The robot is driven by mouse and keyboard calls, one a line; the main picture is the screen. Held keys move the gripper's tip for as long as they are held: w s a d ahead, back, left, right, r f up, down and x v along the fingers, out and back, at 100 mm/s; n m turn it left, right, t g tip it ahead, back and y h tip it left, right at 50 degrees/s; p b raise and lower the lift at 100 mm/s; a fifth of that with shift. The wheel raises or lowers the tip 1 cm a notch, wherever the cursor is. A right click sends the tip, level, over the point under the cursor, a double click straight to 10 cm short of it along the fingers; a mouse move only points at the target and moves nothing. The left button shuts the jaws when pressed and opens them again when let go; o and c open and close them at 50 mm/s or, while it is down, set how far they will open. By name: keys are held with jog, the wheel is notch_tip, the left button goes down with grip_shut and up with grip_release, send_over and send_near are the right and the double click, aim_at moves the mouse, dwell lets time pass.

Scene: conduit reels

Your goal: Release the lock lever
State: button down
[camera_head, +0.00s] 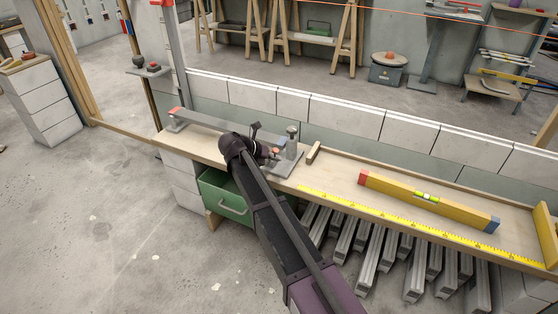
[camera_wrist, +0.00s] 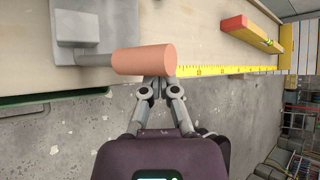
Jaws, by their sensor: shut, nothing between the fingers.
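The lock lever shows in the wrist view as a salmon-coloured cylindrical grip (camera_wrist: 144,60) on a grey rod, which runs left to a grey block (camera_wrist: 78,24). In the head view the salmon grip (camera_head: 276,151) is a small spot beside the grey fixture (camera_head: 291,160) on the bench. My gripper (camera_wrist: 157,84) is shut and empty, with its fingertips right at the near side of the grip. I cannot tell whether they touch it. In the head view my arm reaches over the bench's front edge and mostly hides the gripper (camera_head: 265,152).
A long grey bar (camera_head: 205,122) lies along the bench's left part. A yellow level (camera_head: 425,197) and a yellow measuring tape (camera_head: 420,227) lie to the right. A green drawer (camera_head: 222,198) stands open below the bench. Several grey channels are stacked under the bench.

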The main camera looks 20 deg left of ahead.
jog(key=shift+w+a+r+p, duration=0.1)
jog(key=shift+a+r+p, duration=0.15)
jog(key=shift+a, duration=0.55)
jog(key=shift+s+a+r+p, duration=0.15)
jog(key=shift+a+r, duration=0.15)
jog(key=shift+a, duration=0.45)
jog(key=shift+w+a+r+p, duration=0.15)
jog(key=shift+a+r+p, duration=0.1)
jog(key=shift+a, duration=0.8)
jog(key=s+a, duration=0.6)
jog(key=shift+s+a, duration=0.2)
jog(key=shift+s, duration=0.2)
